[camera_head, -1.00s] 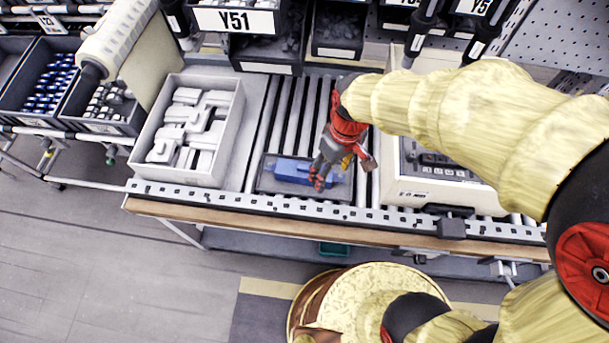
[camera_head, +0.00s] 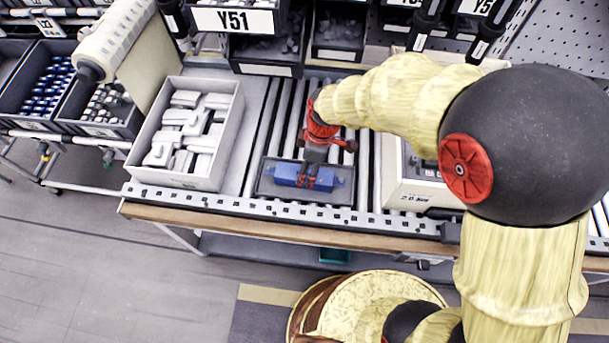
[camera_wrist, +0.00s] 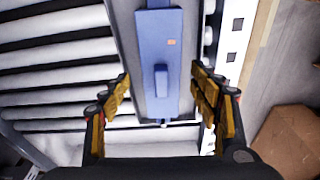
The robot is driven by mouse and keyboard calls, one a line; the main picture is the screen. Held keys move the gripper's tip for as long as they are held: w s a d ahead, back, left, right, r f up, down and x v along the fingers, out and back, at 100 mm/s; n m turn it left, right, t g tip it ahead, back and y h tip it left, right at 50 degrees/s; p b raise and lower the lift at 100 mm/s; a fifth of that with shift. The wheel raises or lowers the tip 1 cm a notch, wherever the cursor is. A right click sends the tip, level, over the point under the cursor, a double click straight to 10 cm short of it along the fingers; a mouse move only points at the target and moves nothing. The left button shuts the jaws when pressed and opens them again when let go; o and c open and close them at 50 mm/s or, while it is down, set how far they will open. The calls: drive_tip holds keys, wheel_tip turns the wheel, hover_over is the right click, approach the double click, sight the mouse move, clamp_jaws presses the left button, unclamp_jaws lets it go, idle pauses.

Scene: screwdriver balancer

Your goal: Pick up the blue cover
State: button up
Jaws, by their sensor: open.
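The blue cover (camera_head: 286,172) lies in a dark grey tray (camera_head: 268,189) on the roller conveyor in the head view. In the wrist view the blue cover (camera_wrist: 161,50) is a long blue piece with a raised rib and a small orange mark. My gripper (camera_head: 307,183) points down over the cover in the head view and hides part of it. In the wrist view my gripper (camera_wrist: 163,90) is open, with one finger on each side of the cover's near end. I cannot tell whether the fingers touch it.
A white bin (camera_head: 140,172) of several pale parts stands left of the tray. A light-coloured machine (camera_head: 408,193) stands on the right. Shelf bins, one labelled Y51 (camera_head: 234,20), are behind.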

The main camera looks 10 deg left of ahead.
drive_tip(key=f+b, duration=0.1)
drive_tip(key=f, duration=0.1)
drive_tip(key=a+f, duration=0.1)
drive_tip(key=f, duration=0.1)
drive_tip(key=shift+f+b, duration=0.2)
drive_tip(key=shift+b, duration=0.2)
drive_tip(key=shift+r, duration=0.1)
drive_tip(key=shift+c, duration=1.1)
drive_tip(key=c, duration=1.1)
drive_tip(key=shift+c, duration=0.3)
